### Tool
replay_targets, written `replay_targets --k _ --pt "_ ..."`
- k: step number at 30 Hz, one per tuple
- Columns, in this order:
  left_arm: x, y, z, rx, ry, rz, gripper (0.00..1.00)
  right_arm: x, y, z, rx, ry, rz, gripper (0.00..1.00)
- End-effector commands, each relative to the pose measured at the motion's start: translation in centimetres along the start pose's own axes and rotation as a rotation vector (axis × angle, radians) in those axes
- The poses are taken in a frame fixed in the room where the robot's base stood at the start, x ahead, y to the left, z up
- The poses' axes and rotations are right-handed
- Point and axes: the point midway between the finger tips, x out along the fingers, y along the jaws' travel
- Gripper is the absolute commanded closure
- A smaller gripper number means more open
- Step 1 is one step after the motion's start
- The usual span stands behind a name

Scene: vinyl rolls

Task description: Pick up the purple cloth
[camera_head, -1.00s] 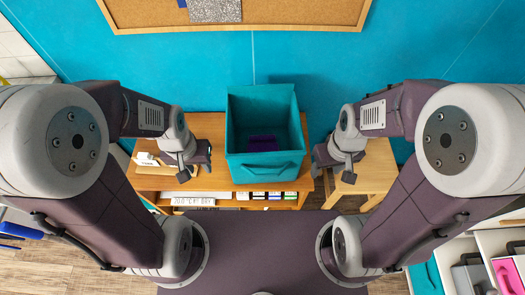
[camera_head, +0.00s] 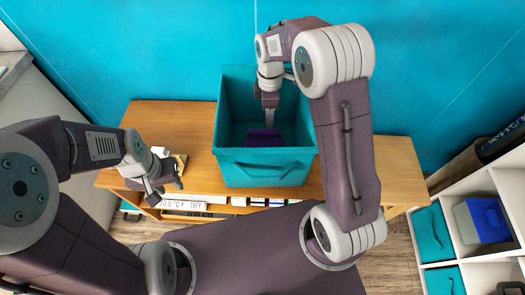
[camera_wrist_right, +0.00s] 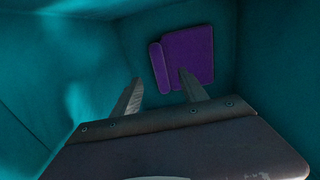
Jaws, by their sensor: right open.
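The purple cloth (camera_head: 264,134) lies folded on the floor of the teal bin (camera_head: 240,172), towards its front wall in the head view. In the right wrist view the cloth (camera_wrist_right: 190,52) shows as a flat purple patch with a narrow strip at its left. My right gripper (camera_head: 269,117) reaches down into the bin. In the right wrist view its two fingers (camera_wrist_right: 160,82) are apart and empty, and the right fingertip overlaps the cloth's lower edge. I cannot tell if it touches. My left gripper (camera_head: 166,188) is left of the bin, its fingers apart and empty.
The bin stands on a wooden table (camera_head: 180,125), and its walls surround my right gripper. Small items (camera_head: 180,158) lie near my left gripper. Binders (camera_head: 250,202) line the shelf below. A white shelf unit (camera_head: 470,255) stands at the right. The table is clear right of the bin.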

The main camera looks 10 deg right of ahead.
Motion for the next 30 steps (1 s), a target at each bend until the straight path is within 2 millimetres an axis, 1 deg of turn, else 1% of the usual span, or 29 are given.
replay_targets --k 6,11,13,19,21,26,27,29,30 --pt "1.4 0.0 0.1 0.0 0.0 0.0 0.64 3.5 0.0 0.1 0.001 -0.001 -0.002 0.49" --pt "1.4 0.0 0.1 0.0 0.0 0.0 0.64 3.9 0.0 0.1 0.002 0.0 0.0 0.49" --pt "1.8 0.0 0.2 0.0 0.0 0.0 0.64 4.6 0.1 0.1 0.002 0.0 -0.001 0.49" --pt "3.3 -0.1 0.3 0.0 0.0 0.0 0.64 8.3 0.2 0.4 0.002 -0.001 -0.003 0.49" --pt "3.4 -0.1 0.3 0.0 0.0 0.0 0.64 8.9 0.3 0.3 0.002 0.0 -0.001 0.49" --pt "3.2 -0.1 0.3 0.0 0.0 0.0 0.64 8.8 0.3 0.3 0.002 0.0 0.001 0.49" --pt "3.2 -0.1 0.3 0.0 0.0 0.0 0.64 8.8 0.3 0.3 0.002 0.0 0.0 0.55" --pt "3.2 -0.1 0.3 0.0 0.0 0.0 0.64 8.8 0.3 0.3 0.002 0.0 0.001 0.71" --pt "3.2 -0.1 0.3 0.0 0.0 0.0 0.64 8.8 0.3 0.3 0.002 0.0 0.0 0.82"
